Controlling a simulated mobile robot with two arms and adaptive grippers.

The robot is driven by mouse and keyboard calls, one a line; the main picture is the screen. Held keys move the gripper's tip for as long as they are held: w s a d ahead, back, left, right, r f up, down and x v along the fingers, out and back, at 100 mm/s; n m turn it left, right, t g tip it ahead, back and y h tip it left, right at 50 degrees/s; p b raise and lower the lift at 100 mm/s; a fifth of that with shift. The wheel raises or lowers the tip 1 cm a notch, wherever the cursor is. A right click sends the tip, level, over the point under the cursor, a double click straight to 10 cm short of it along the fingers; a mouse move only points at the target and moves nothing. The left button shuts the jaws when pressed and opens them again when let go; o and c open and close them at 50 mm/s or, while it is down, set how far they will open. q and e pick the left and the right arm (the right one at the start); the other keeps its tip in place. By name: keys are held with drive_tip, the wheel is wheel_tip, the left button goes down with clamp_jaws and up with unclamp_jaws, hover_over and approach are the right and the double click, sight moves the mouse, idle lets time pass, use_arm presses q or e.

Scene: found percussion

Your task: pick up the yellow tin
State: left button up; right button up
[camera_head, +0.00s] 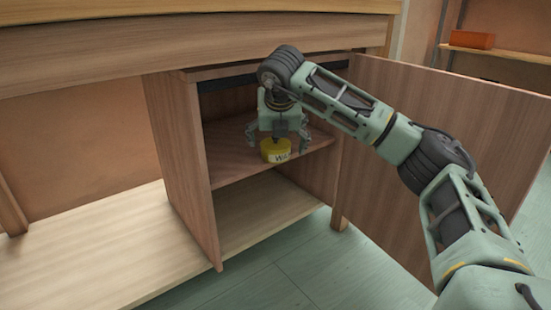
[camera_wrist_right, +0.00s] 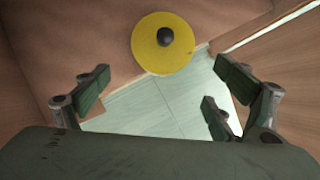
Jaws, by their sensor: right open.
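The yellow tin (camera_head: 275,151) sits near the front edge of the cabinet's inner shelf (camera_head: 236,167). It is round, with dark lettering on its side. In the right wrist view the yellow tin (camera_wrist_right: 148,52) shows from above, with a dark round knob at the middle of its lid. My right gripper (camera_head: 277,147) is open and points down, just above the tin in the head view. In the wrist view the tin lies beyond the spread fingers of my right gripper (camera_wrist_right: 155,88), not between them. My left gripper is not in view.
The cabinet side wall (camera_head: 184,160) stands left of the tin, and the open door (camera_head: 440,140) stands to the right. A table top (camera_head: 190,45) overhangs above. Below the shelf is an empty compartment. An orange box (camera_head: 472,40) sits on a far shelf.

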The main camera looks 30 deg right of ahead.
sight(275, 144)
drive_tip(key=shift+w+d+b, duration=0.3)
drive_tip(key=shift+w+d, duration=0.1)
drive_tip(key=shift+w, duration=0.3)
drive_tip(key=shift+w+d+b, duration=0.25)
drive_tip(key=shift+w+d, duration=0.15)
drive_tip(key=shift+w, duration=0.3)
drive_tip(key=b+x, duration=0.2)
drive_tip(key=x, duration=0.2)
drive_tip(key=shift+f+b, duration=0.15)
drive_tip(key=shift+b, duration=0.25)
drive_tip(key=shift+w+d+f, duration=0.15)
drive_tip(key=shift+w+f, duration=0.15)
drive_tip(key=shift+r, duration=0.1)
drive_tip(key=shift+c, duration=0.3)
drive_tip(key=c, duration=1.7)
